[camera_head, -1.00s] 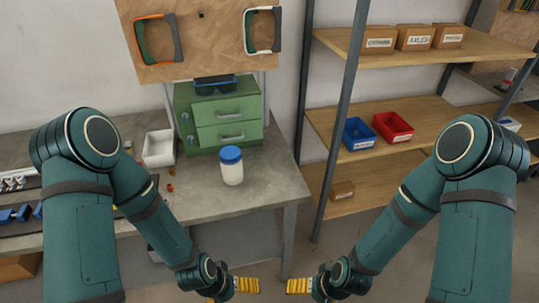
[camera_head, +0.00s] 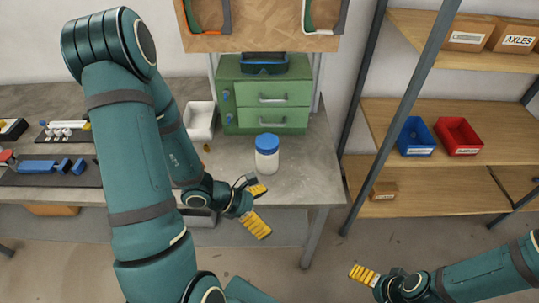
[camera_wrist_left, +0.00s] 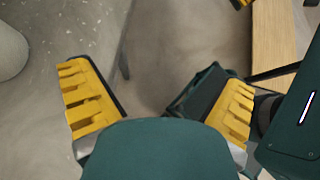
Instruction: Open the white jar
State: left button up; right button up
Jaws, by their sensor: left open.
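The white jar (camera_head: 266,161) stands upright on the grey workbench near its front right part, with its blue lid (camera_head: 267,142) on. My left gripper (camera_head: 262,207) is open and empty, in front of the jar and lower in the head view, apart from it. In the left wrist view my left gripper (camera_wrist_left: 165,105) shows its two yellow fingers spread with nothing between them. A pale rounded shape at that view's left edge may be the jar; I cannot be sure. My right gripper (camera_head: 364,275) is low at the right, away from the bench; its finger gap is not clear.
A green drawer cabinet (camera_head: 265,100) stands behind the jar, with a white bin (camera_head: 200,121) to its left. Trays with blue and white parts lie at the left of the workbench (camera_head: 310,160). A shelf rack with a blue bin (camera_head: 415,137) and a red bin (camera_head: 459,137) stands right.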

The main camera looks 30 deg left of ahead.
aim_at(260, 155)
pick_arm(q)
jog(key=w+a+r+n+t+y, duration=0.2)
jog(key=a+r+n+t+y, duration=0.15)
jog(key=a, duration=0.25)
jog(key=w+a+r+n+t+y, duration=0.2)
jog(key=w+a+r+n+t, duration=0.15)
jog(key=a, duration=0.35)
jog(key=shift+n, duration=0.4)
jog(key=x, duration=0.7)
jog(key=shift+d+f+b, duration=0.25)
jog(key=shift+f+b, duration=0.05)
jog(key=shift+b, duration=0.05)
jog(key=shift+b+x, duration=0.35)
jog(key=shift+x, duration=2.65)
jog(key=shift+a, duration=0.1)
jog(key=c, duration=1.2)
